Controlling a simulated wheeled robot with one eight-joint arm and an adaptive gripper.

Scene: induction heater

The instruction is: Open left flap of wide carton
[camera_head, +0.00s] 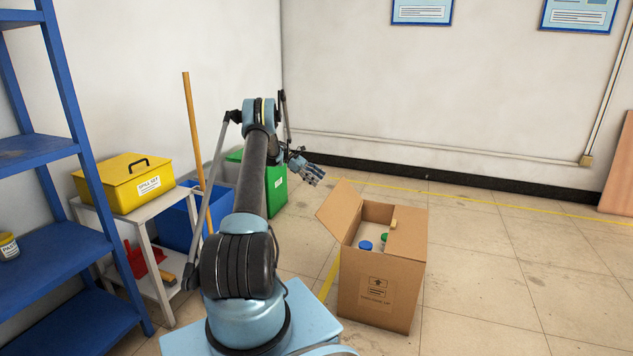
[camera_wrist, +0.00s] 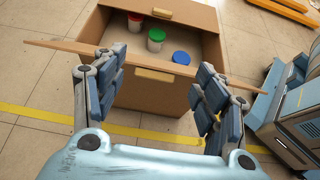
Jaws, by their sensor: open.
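The wide carton (camera_head: 375,290) is an open brown box on the floor, right of my arm. Its left flap (camera_head: 338,209) stands up and leans outward to the left. In the wrist view the near flap (camera_wrist: 153,75) shows almost edge-on, with a tan tab at its middle. My gripper (camera_head: 312,176) is open and empty, up and left of the flap, with a visible gap between them. In the wrist view my fingers (camera_wrist: 160,100) frame the flap's middle.
Jars with red (camera_wrist: 135,20), green (camera_wrist: 156,38) and blue (camera_wrist: 181,58) lids are inside the carton. A green bin (camera_head: 277,190), blue bin (camera_head: 180,222) and cart with a yellow spill kit (camera_head: 125,185) stand left. Floor to the right is clear.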

